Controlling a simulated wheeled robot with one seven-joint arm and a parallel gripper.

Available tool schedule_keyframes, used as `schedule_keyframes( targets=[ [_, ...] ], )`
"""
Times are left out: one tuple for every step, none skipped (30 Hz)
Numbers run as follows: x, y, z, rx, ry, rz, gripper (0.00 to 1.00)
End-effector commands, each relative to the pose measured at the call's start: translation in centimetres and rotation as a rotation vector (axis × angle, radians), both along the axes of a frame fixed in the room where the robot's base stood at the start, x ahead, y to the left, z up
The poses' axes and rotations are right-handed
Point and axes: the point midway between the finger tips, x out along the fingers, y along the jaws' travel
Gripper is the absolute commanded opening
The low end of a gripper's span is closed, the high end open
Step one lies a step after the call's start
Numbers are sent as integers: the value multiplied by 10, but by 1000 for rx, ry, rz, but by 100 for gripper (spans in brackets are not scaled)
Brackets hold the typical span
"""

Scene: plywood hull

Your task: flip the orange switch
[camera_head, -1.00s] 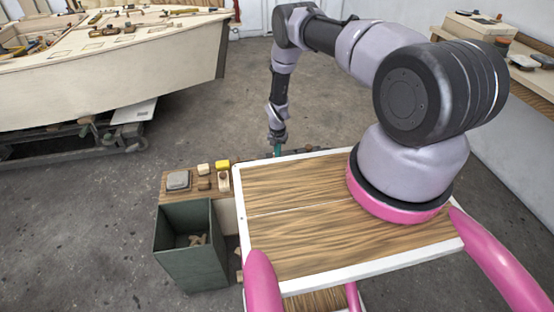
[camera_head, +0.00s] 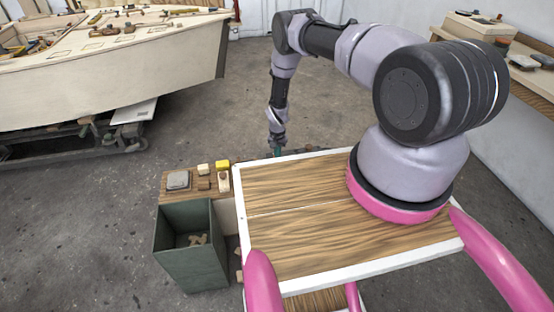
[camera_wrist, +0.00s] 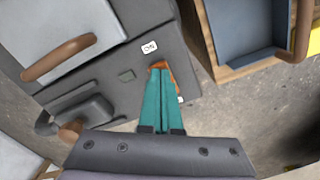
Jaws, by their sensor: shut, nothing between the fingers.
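The orange switch (camera_wrist: 158,65) shows in the wrist view on a dark grey panel (camera_wrist: 118,62). A white label reading "ON" (camera_wrist: 149,47) sits just above it, and part of another pale label shows below, beside my fingers. My gripper (camera_wrist: 160,72) has teal fingers pressed together, with nothing between them. Its tips overlap the switch in the picture and partly hide it; I cannot tell whether they touch. In the head view my gripper (camera_head: 277,151) points down beyond the far edge of my wooden deck, and the switch is hidden there.
Beside the switch are a grey lid with a brown handle (camera_wrist: 60,57) and a dark lever with a wooden knob (camera_wrist: 70,129). A blue-grey tray in a wooden frame (camera_wrist: 205,52) lies to the right.

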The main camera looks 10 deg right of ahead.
Motion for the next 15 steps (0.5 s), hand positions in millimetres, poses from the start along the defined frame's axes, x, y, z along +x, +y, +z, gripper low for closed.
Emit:
schedule_keyframes(
  targets=[
    [0,0,-1,0,0,0,0],
    [0,0,-1,0,0,0,0],
    [0,0,-2,0,0,0,0],
    [0,0,-2,0,0,0,0],
    [0,0,-3,0,0,0,0],
    [0,0,-4,0,0,0,0],
    [0,0,-4,0,0,0,0],
    [0,0,-4,0,0,0,0],
    [0,0,-4,0,0,0,0],
    [0,0,-3,0,0,0,0],
    [0,0,-2,0,-1,0,0],
    [1,0,1,0,-1,0,0],
    [1,0,3,0,-1,0,0],
    [1,0,5,0,-1,0,0],
    [0,0,8,0,-1,0,0]
  ],
)
